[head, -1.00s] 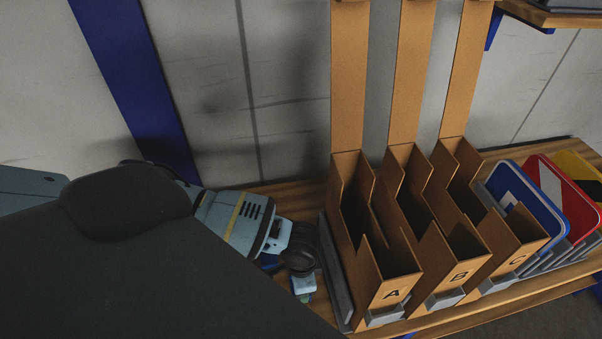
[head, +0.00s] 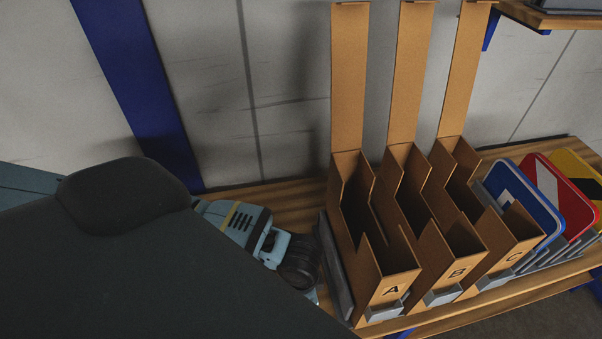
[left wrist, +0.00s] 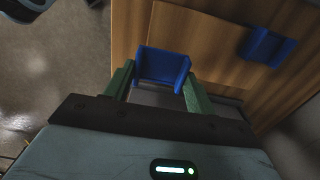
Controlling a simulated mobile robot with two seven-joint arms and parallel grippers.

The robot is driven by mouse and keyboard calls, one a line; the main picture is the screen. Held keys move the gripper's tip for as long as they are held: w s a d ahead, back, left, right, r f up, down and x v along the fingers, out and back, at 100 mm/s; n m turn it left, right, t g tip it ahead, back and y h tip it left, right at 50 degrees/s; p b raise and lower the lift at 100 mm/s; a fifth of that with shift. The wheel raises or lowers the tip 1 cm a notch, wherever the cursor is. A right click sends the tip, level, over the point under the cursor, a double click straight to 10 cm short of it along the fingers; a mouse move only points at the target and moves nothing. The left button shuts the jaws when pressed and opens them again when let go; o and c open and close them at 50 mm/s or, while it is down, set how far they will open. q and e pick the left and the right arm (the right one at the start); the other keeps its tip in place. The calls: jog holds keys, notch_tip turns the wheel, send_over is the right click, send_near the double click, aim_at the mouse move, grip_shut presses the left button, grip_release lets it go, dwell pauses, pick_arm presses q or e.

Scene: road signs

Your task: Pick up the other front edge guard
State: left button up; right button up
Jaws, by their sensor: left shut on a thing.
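In the left wrist view, my left gripper (left wrist: 157,88) is shut on a blue edge guard (left wrist: 162,66), which sits between its two green fingers. A second blue piece (left wrist: 266,47) shows against the wood to the right, apart from the gripper. I cannot tell whether it is another edge guard. In the head view my left arm comes in from the left, and its fingers and the held guard are hidden behind my own dark body. My right gripper is not in view.
Cardboard boxes marked A (head: 391,291), B (head: 457,273) and C (head: 514,257) stand on the wooden table (head: 285,205), close right of my left arm. Blue, red and yellow signs (head: 568,195) stand in a rack further right. A wall is behind.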

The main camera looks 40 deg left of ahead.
pick_arm(q)
jog(key=s+d+r, duration=0.1)
jog(key=s+d, duration=0.5)
jog(key=s, duration=0.2)
jog(key=shift+s, duration=0.2)
